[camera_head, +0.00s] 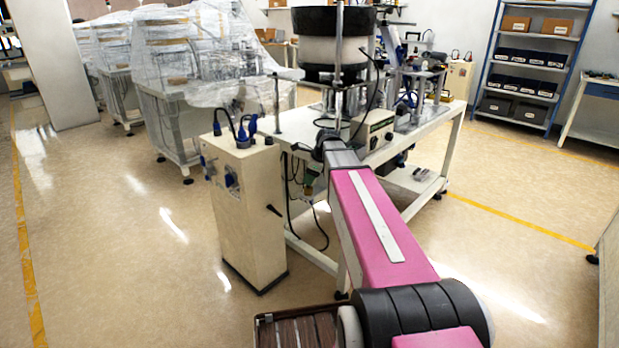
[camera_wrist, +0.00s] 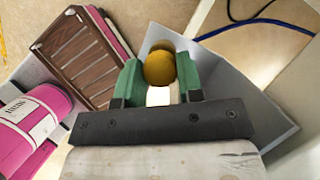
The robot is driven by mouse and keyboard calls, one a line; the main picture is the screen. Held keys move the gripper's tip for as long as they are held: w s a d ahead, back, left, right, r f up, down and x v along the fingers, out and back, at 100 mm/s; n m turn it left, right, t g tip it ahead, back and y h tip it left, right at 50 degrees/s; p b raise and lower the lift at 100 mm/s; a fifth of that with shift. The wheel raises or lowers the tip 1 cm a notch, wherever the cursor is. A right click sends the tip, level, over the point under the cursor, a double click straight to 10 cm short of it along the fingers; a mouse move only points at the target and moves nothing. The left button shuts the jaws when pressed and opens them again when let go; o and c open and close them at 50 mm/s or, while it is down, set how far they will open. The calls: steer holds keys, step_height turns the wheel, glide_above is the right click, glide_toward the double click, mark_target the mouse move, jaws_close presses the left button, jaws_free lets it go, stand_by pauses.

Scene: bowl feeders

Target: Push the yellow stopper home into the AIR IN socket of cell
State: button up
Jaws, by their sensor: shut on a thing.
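My gripper (camera_wrist: 159,84) shows in the wrist view, with two green fingers on a dark bar. It is shut on the yellow stopper (camera_wrist: 160,68), whose round dark-yellow head sits between the fingertips. A small pale patch shows just below the head, between the fingers; I cannot tell what it is. I cannot make out the AIR IN socket in either view, nor whether the stopper touches anything. In the head view my pink arm reaches toward the feeder table (camera_head: 425,145), and its gripper end is hidden.
A beige cabinet (camera_head: 245,215) with blue connectors stands left of my arm. A large bowl feeder (camera_head: 333,45) stands on the table. A grey panel (camera_wrist: 235,85) lies behind the fingers in the wrist view, with a blue hose (camera_wrist: 255,22) beyond. Floor is open at left and right.

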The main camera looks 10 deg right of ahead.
steer(key=shift+f, duration=0.95)
stand_by(0.5)
steer(key=o, duration=1.3)
steer(key=shift+r, duration=0.15)
steer(key=shift+v, duration=3.45)
steer(key=shift+a+r, duration=0.1)
steer(key=shift+a, duration=0.1)
steer(key=shift+r, duration=1.95)
